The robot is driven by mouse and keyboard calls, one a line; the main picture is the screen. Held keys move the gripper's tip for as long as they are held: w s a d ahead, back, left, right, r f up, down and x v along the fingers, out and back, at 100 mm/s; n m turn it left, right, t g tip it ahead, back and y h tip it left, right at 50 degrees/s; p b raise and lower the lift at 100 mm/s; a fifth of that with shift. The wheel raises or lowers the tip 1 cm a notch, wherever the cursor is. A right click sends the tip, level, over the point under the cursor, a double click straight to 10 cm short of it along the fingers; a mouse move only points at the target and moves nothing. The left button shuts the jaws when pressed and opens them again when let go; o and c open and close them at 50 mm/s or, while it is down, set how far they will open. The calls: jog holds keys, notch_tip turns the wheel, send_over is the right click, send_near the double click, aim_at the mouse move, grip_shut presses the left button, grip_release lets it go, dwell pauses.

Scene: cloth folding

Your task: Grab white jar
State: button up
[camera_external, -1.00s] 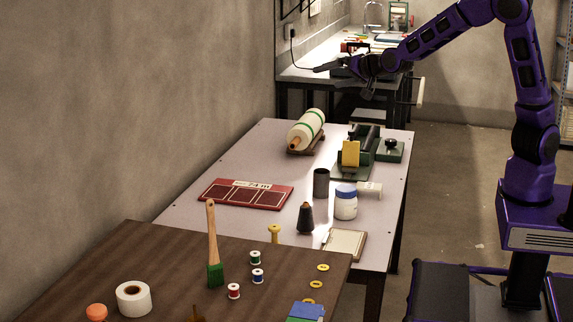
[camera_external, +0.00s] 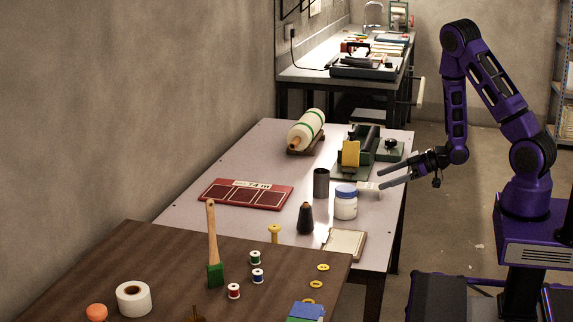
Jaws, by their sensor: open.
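The white jar (camera_external: 346,207) has a blue lid and stands upright on the pale table near its right edge. My gripper (camera_external: 381,178) is open, just right of the jar and a little higher in the picture. Its fingers point left toward the jar. The fingertips look close to a small white item (camera_external: 367,186) behind the jar; I cannot tell if they touch it. Nothing shows between the fingers.
A framed pad (camera_external: 344,242) lies in front. A green device with a yellow block (camera_external: 350,153) stands behind. A red panel (camera_external: 245,194) lies farther left.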

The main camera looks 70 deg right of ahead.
jog(key=s+a+y, duration=0.1)
jog(key=a, duration=0.1)
jog(key=b, duration=0.2)
send_near(336, 198)
jog(key=x, duration=0.7)
jog(key=d+f+x, duration=0.1)
jog(key=x, duration=0.2)
jog(key=shift+w+f, duration=0.15)
grip_shut()
